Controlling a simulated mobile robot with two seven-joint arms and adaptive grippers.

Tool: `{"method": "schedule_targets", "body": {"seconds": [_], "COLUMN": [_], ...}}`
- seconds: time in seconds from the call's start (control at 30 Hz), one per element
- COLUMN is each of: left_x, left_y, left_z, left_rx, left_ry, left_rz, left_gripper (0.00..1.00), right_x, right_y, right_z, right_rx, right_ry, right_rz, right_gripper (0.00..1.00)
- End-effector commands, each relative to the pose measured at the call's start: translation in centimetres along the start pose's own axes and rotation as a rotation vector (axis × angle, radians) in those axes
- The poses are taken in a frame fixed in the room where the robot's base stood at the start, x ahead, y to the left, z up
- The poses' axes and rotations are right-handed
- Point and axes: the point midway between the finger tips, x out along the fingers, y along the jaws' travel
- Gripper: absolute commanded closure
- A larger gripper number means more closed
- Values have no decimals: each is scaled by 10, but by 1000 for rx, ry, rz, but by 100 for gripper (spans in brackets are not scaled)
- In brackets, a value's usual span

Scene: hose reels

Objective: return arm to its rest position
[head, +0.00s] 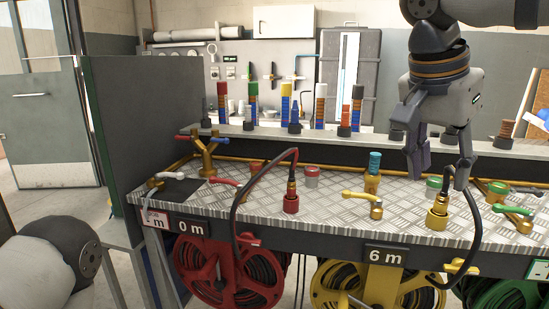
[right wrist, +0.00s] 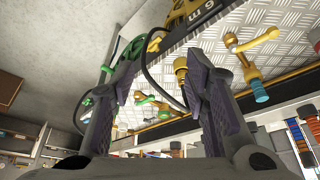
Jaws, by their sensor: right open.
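My right gripper (head: 441,168) hangs from the upper right of the head view, fingers pointing down and spread apart. It is over a yellow hose fitting (head: 437,216) with a black hose on the bench's right part. The fingertips are close to the fitting's top; I cannot tell if they touch it. In the right wrist view the open fingers (right wrist: 160,72) hold nothing between their pads, and a brass fitting (right wrist: 181,72) shows behind the right finger. A grey rounded link of my own arm is at the lower left of the head view; my left gripper is out of view.
The metal bench (head: 335,208) carries valves, a red fitting (head: 291,201) with a hose, and a rear ledge (head: 260,134) with several coloured posts. Red (head: 215,262), yellow (head: 330,280) and green reels hang below. A grey side panel (head: 150,150) stands left.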

Motion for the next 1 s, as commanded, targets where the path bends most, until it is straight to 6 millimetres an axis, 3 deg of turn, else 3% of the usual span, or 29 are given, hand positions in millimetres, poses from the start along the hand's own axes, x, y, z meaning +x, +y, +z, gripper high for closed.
{"method": "schedule_targets", "body": {"seconds": [0.17,0.27,0.37,0.4,0.5,0.6,0.73,0.8,0.9,1.0], "left_x": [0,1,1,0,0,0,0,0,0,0], "left_y": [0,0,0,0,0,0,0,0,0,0], "left_z": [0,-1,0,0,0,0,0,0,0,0], "left_rx": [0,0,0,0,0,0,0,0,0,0], "left_ry": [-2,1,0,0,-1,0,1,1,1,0], "left_rz": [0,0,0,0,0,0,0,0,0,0], "left_gripper": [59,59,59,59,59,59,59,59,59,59], "right_x": [117,194,268,295,349,381,390,384,374,368], "right_y": [-13,-17,-11,-3,35,94,183,224,263,281], "right_z": [-11,3,46,71,143,216,293,320,344,352], "right_rx": [-23,-146,-343,-428,-620,-772,-902,-941,-974,-985], "right_ry": [314,473,514,490,349,137,-159,-290,-418,-476], "right_rz": [85,48,-49,-91,-176,-214,-201,-177,-146,-130], "right_gripper": [58,58,58,58,58,58,58,58,58,58]}}
